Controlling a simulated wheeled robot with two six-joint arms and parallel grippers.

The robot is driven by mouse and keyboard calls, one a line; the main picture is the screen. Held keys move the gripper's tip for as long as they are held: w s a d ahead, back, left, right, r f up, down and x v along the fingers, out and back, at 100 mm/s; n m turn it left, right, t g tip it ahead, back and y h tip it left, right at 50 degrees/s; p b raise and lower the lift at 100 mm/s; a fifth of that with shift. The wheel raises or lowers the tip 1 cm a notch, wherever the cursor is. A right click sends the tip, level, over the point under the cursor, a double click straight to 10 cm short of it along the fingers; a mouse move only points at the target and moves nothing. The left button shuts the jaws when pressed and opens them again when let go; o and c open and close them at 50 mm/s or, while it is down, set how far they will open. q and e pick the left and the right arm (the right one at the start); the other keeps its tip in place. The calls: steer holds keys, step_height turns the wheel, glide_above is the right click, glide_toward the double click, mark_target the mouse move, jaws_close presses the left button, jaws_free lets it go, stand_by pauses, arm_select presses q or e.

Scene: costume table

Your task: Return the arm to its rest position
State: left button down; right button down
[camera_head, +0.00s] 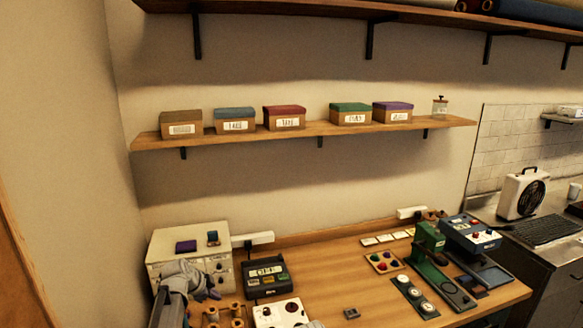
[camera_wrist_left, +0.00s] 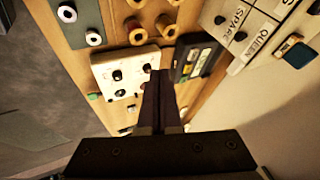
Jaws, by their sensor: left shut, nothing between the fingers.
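My left arm comes in at the lower left of the head view. Its left gripper (camera_head: 211,291) is in front of the cream drawer cabinet (camera_head: 190,243), near the wooden spools (camera_head: 237,311). In the left wrist view the fingers of the left gripper (camera_wrist_left: 160,76) are together with nothing between them. They appear over or near the white panel with dark knobs (camera_wrist_left: 112,71) and the dark button box (camera_wrist_left: 190,62). I cannot tell the height between fingers and table. My right gripper is not in view.
The dark box with a display (camera_head: 265,277) stands right of the cabinet. A green press (camera_head: 428,243) and a blue machine (camera_head: 470,236) stand at the table's right. The table middle (camera_head: 330,270) is mostly clear. A shelf (camera_head: 300,132) with several lidded boxes hangs above.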

arm_select(q)
steer(key=s+d+f+n+g+y+b, duration=0.1)
steer(key=s+d+f+n+g+b, duration=0.2)
steer(key=s+d, duration=0.45)
steer(key=s+d+f+n+g+b, duration=0.1)
steer(key=s+d+f+b, duration=0.1)
steer(key=s+d+f, duration=0.6)
steer(key=s+d+n+g+y+b, duration=0.1)
steer(key=s+n+b, duration=0.1)
steer(key=s, duration=0.5)
steer(key=s+d+f+n+g+y+b, duration=0.1)
steer(key=s+n+y+b, duration=0.1)
steer(key=s, duration=0.5)
steer(key=shift+s+d+f+n+g, duration=0.3)
steer(key=shift+s+n, duration=0.1)
steer(key=shift+n, duration=0.4)
